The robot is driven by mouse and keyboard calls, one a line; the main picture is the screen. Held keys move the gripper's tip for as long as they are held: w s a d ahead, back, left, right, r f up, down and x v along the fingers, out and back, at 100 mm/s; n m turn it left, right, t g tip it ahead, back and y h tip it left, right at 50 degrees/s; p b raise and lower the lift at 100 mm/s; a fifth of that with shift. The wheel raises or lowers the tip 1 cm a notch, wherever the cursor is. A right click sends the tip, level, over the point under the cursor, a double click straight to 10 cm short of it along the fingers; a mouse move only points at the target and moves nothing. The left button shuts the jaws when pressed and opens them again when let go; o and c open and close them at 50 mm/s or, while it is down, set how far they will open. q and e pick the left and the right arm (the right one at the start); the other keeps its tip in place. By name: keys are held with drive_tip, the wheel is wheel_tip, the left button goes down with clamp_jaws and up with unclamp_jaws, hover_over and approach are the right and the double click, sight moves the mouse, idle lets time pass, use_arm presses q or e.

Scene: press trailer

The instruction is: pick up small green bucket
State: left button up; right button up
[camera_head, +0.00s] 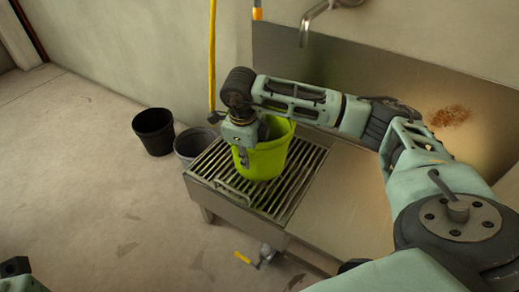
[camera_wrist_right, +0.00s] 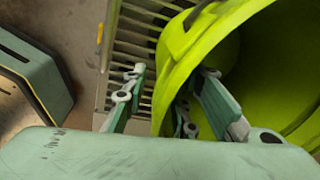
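The small green bucket (camera_head: 268,155) is bright yellow-green and stands upright on the slatted metal grate (camera_head: 228,184) by the wall. My right gripper (camera_head: 247,150) is at the bucket's left rim, pointing down. In the right wrist view, the bucket (camera_wrist_right: 215,38) fills the right side. There my right gripper (camera_wrist_right: 173,75) is open, with one finger outside the bucket wall and the other inside it. The outer finger looks apart from the wall. Only a small dark end of what seems to be my left arm shows at the bottom left of the head view; its fingers are not seen.
A black bucket (camera_head: 153,132) and a grey bucket (camera_head: 190,146) stand on the floor left of the grate. A metal tap (camera_head: 312,20) hangs above the metal basin. A yellow pole (camera_head: 212,60) runs down the wall. The floor at left is clear.

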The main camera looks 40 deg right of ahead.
wheel_tip(320, 180, down, 2)
drive_tip(key=shift+w+d, duration=0.1)
drive_tip(key=shift+d, duration=0.05)
clamp_jaws()
idle(0.4)
